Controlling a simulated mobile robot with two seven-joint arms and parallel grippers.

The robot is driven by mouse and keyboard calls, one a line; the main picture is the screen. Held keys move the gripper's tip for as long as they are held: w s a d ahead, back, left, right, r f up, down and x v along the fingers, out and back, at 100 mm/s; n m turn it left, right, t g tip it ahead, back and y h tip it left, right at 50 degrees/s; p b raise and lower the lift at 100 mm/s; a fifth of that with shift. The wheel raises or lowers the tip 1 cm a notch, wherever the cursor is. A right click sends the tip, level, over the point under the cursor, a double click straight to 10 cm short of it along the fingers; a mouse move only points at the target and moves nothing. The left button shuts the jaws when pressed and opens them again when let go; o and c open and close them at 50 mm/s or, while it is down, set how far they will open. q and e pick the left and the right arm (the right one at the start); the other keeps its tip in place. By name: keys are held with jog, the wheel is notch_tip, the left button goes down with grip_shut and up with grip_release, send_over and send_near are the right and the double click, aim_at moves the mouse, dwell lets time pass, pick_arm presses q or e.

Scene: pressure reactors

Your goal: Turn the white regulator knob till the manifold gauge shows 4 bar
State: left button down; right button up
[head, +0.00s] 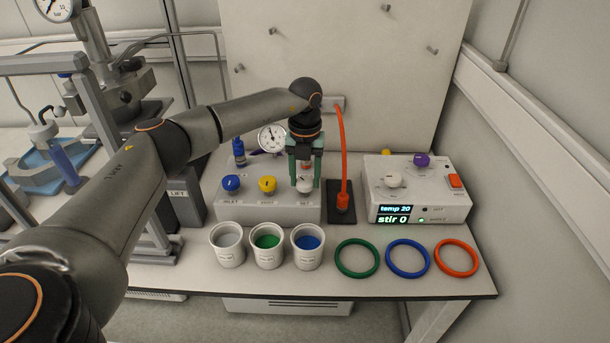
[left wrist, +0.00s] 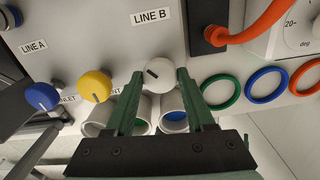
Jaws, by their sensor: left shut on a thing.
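The white regulator knob (head: 304,185) is at the right end of the light manifold box (head: 262,209). My left gripper (head: 304,172) reaches down onto it from above, shut on the knob. In the left wrist view the white knob (left wrist: 159,72), with a dark pointer line, sits between the two green fingers (left wrist: 158,82). The manifold gauge (head: 271,138) is a round white dial behind the box, left of my gripper; its needle is too small to read surely. My right gripper is in neither view.
A blue knob (head: 231,183) and a yellow knob (head: 267,184) stand left on the box. Three cups, including a green-filled one (head: 267,245), stand in front. An orange hose (head: 342,150) rises close on the right, beside the stirrer unit (head: 446,204). Coloured rings (head: 357,258) lie at the front right.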

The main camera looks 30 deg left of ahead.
aim_at(305, 181)
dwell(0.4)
pick_arm(q)
jog(key=shift+c, duration=1.3)
grip_release()
jog(key=shift+r, duration=0.1)
notch_tip(305, 181, up, 12)
jog(key=shift+r+b, duration=0.2)
jog(key=shift+b, duration=0.2)
